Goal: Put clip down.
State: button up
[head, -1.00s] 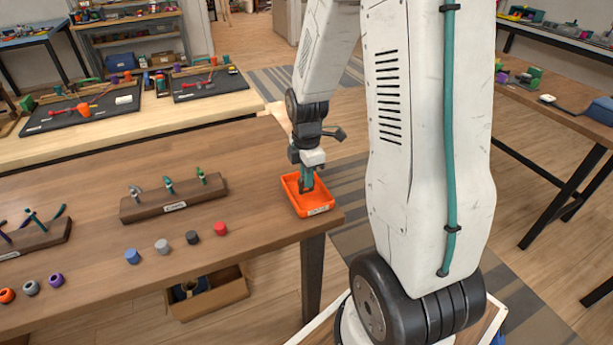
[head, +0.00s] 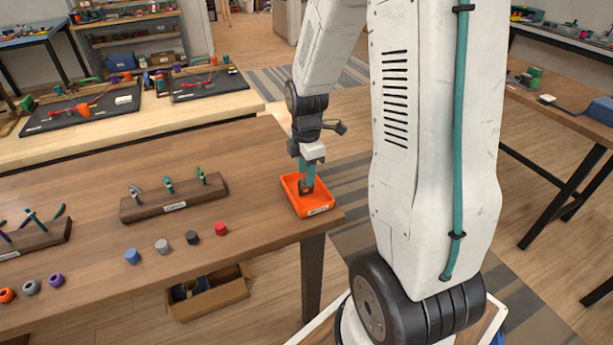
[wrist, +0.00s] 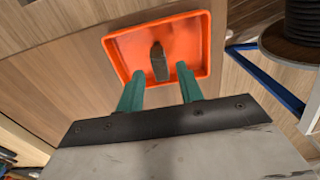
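A dark grey clip (wrist: 159,62) is in the orange tray (wrist: 200,30) in the wrist view, and stands out against its floor. In the head view the clip (head: 306,187) shows just below my fingers, inside the tray (head: 322,211) at the table's right end. My gripper (wrist: 158,82) has its two teal fingers spread apart, with a clear gap between them. The clip lies past the fingertips, between their lines, and no finger visibly touches it. My gripper (head: 307,175) points down over the tray.
A wooden rack (head: 174,201) holding several clips stands left of the tray. A red (head: 221,228), a black (head: 192,237), a grey and a blue spool stand in front of it. A second rack (head: 38,236) is at far left. The table's right edge is close to the tray.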

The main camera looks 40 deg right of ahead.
notch_tip(320, 180, up, 9)
jog(key=s+a+r+m, duration=0.5)
jog(key=s+a+m, duration=0.2)
jog(key=s, duration=0.3)
jog(key=s+a+r+m+t, duration=0.1)
jog(key=s+a+r+m, duration=0.5)
jog(key=s, duration=0.4)
jog(key=shift+s+a+r+m, duration=0.15)
jog(key=shift+a+r+m, duration=0.1)
jog(key=shift+a+m, duration=0.65)
